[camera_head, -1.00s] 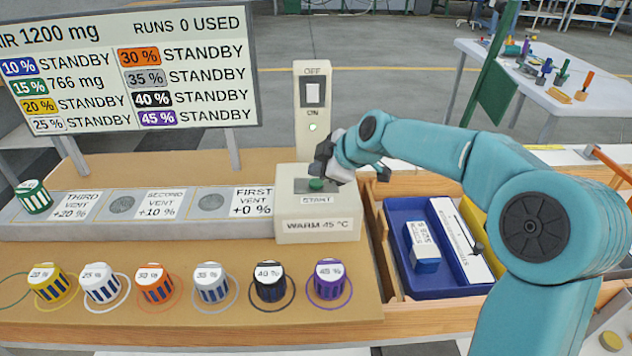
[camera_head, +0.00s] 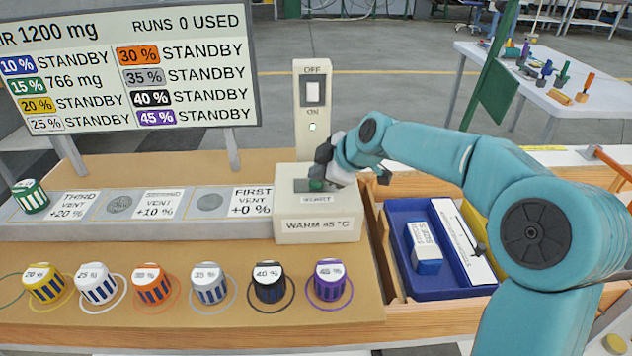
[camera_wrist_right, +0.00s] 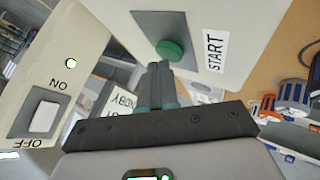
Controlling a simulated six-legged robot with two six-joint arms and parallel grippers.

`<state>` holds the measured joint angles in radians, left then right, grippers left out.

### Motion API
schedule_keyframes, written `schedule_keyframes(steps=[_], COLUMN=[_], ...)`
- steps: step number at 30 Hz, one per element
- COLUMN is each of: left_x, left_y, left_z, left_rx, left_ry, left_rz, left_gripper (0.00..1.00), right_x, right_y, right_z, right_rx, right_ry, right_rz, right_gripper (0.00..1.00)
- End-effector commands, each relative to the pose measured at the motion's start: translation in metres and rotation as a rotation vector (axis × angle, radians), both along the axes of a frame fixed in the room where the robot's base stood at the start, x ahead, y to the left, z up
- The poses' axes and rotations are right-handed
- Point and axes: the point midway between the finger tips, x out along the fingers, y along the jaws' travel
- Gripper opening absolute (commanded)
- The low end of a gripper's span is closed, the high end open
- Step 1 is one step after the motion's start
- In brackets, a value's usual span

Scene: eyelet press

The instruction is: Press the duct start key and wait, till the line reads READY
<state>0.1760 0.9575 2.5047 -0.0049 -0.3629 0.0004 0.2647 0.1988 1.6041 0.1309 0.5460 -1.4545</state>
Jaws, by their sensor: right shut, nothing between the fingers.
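The start unit is a cream box (camera_head: 318,226) labelled "WARM 45 °C" on its front. Its green start key (camera_head: 316,185) sits on a grey plate on top, beside the START label. The key also shows in the right wrist view (camera_wrist_right: 171,50). My right gripper (camera_head: 326,170) is shut and empty, with its fingertips (camera_wrist_right: 157,68) close to the key. I cannot tell whether they touch it. The line board (camera_head: 130,70) reads 766 mg in the 15 % row and STANDBY in the other rows. My left gripper is not in view.
An OFF/ON switch post (camera_head: 312,110) stands behind the box, its small lamp lit. A green-striped 15 % cup (camera_head: 31,196) is at the third vent. Several coloured cups stand in front, including a purple one (camera_head: 329,281). A blue tray (camera_head: 445,285) is at the right.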

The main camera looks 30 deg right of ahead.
Motion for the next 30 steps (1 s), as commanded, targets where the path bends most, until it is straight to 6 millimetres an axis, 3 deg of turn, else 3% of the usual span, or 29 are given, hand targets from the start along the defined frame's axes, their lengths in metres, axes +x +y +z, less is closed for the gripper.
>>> schedule_keyframes(steps=[30], left_x=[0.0], left_y=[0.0], left_z=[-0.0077], left_rx=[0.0], left_ry=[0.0], left_rz=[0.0], left_gripper=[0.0], right_x=[-0.0001], right_y=[0.0001], right_z=[-0.006], right_rx=[0.0], right_ry=[0.002], right_rz=[0.001], right_gripper=[0.0])
